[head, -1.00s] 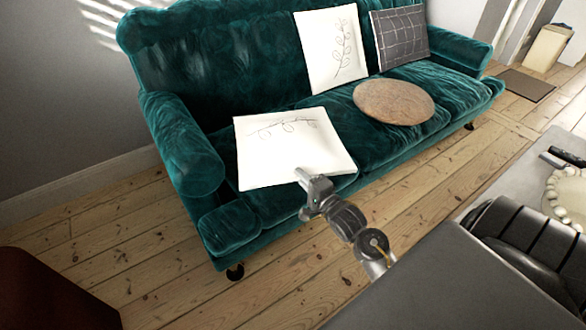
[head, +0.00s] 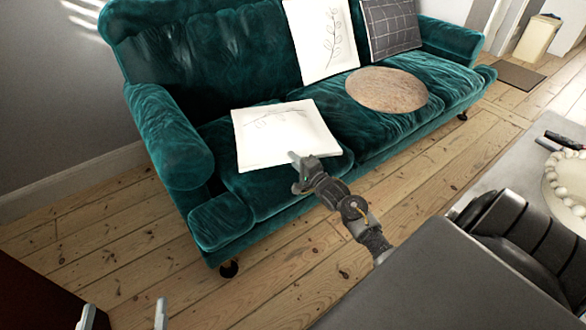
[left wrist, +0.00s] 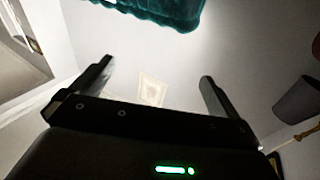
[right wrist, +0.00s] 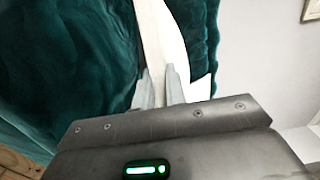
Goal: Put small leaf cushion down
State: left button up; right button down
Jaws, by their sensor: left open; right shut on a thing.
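The small leaf cushion (head: 285,138), white with a thin dark leaf print, lies roughly flat over the near-left seat of the green velvet sofa (head: 165,135). My right gripper (head: 303,165) is shut on its front edge; whether the cushion rests fully on the seat I cannot tell. In the right wrist view the white cushion (right wrist: 162,40) runs up from between the fingertips (right wrist: 161,78), with green velvet around it. My left gripper (head: 124,314) is open and empty at the bottom left, away from the sofa; its spread fingers show in the left wrist view (left wrist: 155,85).
Another white leaf cushion (head: 322,40) and a dark grid cushion (head: 392,28) lean on the backrest. A round brown cushion (head: 387,90) lies on the seat to the right. Bare floorboards (head: 110,240) lie in front. A grey table (head: 450,180) stands at right.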

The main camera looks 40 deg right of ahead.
jog(key=shift+w+d+f, duration=0.1)
jog(key=shift+w, duration=0.1)
notch_tip(320, 180, down, 2)
jog(key=shift+f+b, duration=0.2)
jog(key=shift+b, duration=0.4)
pick_arm(q)
jog(key=shift+s+d+r+t+h, duration=0.1)
jog(key=shift+s+r+t+h, duration=0.1)
jog(key=shift+r+t+h, duration=0.35)
jog(key=shift+s+d+r+t+h, duration=0.15)
jog(key=shift+r+t, duration=0.1)
jog(key=shift+r, duration=0.45)
jog(key=shift+s+d+r+t+h, duration=0.1)
jog(key=shift+s+r+t+h, duration=0.2)
jog(key=shift+r, duration=0.35)
pick_arm(e)
jog(key=shift+f, duration=0.3)
pick_arm(q)
jog(key=shift+w, duration=0.1)
pick_arm(e)
jog(key=shift+f, duration=0.15)
jog(key=c, duration=1.5)
grip_release()
pick_arm(q)
jog(key=shift+a, duration=0.1)
pick_arm(e)
jog(key=shift+o, duration=0.2)
jog(key=shift+f, duration=0.1)
